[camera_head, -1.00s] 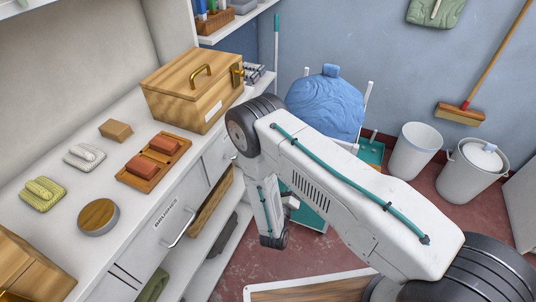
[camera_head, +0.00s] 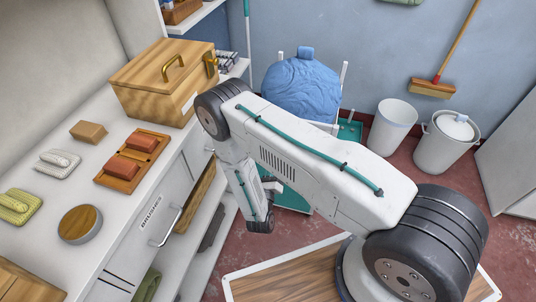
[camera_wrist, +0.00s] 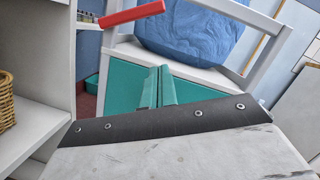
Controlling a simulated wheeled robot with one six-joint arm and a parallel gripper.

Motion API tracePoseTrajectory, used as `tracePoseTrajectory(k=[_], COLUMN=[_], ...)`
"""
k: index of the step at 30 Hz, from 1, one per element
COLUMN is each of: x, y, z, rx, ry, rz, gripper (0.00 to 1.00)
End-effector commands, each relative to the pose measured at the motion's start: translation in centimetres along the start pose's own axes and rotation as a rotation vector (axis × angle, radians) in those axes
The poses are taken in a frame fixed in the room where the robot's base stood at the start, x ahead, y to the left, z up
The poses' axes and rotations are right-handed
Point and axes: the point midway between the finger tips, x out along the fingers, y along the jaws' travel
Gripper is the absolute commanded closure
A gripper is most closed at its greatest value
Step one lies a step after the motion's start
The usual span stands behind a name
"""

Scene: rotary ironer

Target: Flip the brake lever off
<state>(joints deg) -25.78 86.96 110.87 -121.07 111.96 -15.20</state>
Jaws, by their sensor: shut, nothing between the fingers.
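A red bar (camera_wrist: 135,13), which looks like the brake lever, slants across the upper left of the wrist view. Its mounting is not clear to me. I cannot make it out in the head view. My gripper (camera_wrist: 160,88) shows as two teal fingers side by side in the middle of the wrist view, shut and empty. The fingers are below and right of the red bar and apart from it in the picture. In the head view my gripper (camera_head: 272,187) is small and partly hidden by the arm, beside the counter front.
A blue bundle (camera_head: 301,88) sits in a white-framed trolley with a green base (camera_head: 349,130). The counter (camera_head: 115,217) with a wooden box (camera_head: 160,80) and brushes is at left. A white bin (camera_head: 392,125) and a lidded bucket (camera_head: 444,140) stand at right.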

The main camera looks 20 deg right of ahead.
Motion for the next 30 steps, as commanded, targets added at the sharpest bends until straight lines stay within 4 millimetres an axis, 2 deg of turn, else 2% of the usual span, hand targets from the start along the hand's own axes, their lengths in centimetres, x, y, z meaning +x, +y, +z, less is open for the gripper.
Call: tracePoseTrajectory(k=[13, 15, 19, 24, 30], x=[9.3, 9.3, 9.6, 9.7, 9.7], y=[-0.2, 0.0, -0.1, 0.0, 0.0], z=[-0.1, 1.5, 3.0, 3.8, 3.9], rx=[0.002, 0.002, 0.002, 0.000, 0.000], ry=[0.001, -0.003, -0.002, 0.000, 0.000], rz=[-0.006, -0.001, -0.001, 0.000, 0.000], gripper=[1.00, 1.00, 1.00, 1.00, 1.00])
